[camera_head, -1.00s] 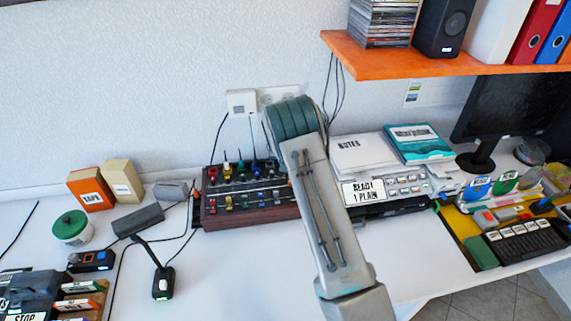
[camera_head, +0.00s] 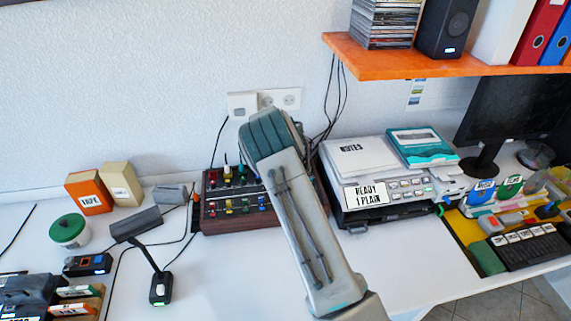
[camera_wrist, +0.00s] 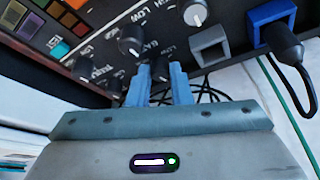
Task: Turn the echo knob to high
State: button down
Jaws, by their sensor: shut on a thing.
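The dark mixer panel (camera_head: 238,220) with coloured knobs stands against the wall in the head view. My arm covers its right part and hides my gripper there. In the wrist view my gripper (camera_wrist: 160,82) has its two blue-grey fingers on either side of a small dark knob (camera_wrist: 160,68), shut on it. Another black knob (camera_wrist: 130,42) is just above and left, and a pale-topped knob (camera_wrist: 195,13) is above right. Low and high marks show around the knobs. The label of the held knob is too small and partly hidden, so I cannot tell whether it is the echo knob.
A blue socket with a black plug and cable (camera_wrist: 280,40) is close to the right of my gripper. A grey square button (camera_wrist: 209,46) lies between. In the head view a white printer (camera_head: 365,175) stands right of my arm.

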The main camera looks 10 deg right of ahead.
jog(key=c, duration=1.3)
grip_release()
jog(key=shift+r, duration=0.15)
jog(key=n+p, duration=0.1)
jog(key=n, duration=0.1)
jog(key=n+y+p, duration=0.1)
jog(key=shift+d+n+t+p, duration=0.2)
jog(key=shift+n+t+p, duration=0.1)
jog(key=shift+n, duration=0.1)
jog(key=n+y+p, duration=0.2)
jog(key=n+p, duration=0.1)
jog(key=n, duration=0.1)
jog(key=shift+d+p, duration=0.15)
jog(key=shift+p, duration=0.2)
jog(key=a+b+v, duration=0.1)
jog(key=b+v, duration=0.4)
jog(key=v, duration=0.9)
jog(key=shift+s+a+r+m+g+h+b, duration=0.15)
jog(key=shift+s+a+r+g+h+b, duration=0.65)
jog(key=shift+s, duration=2.25)
jog(key=shift+s+d+r+m+g+y+b, duration=0.2)
jog(key=shift+s+r+b, duration=0.8)
jog(key=shift+s+r, duration=1.5)
jog(key=shift+s+a+r+m+g+h+b, duration=0.2)
jog(key=shift+s+r+g+b, duration=0.55)
jog(key=shift+s, duration=2.85)
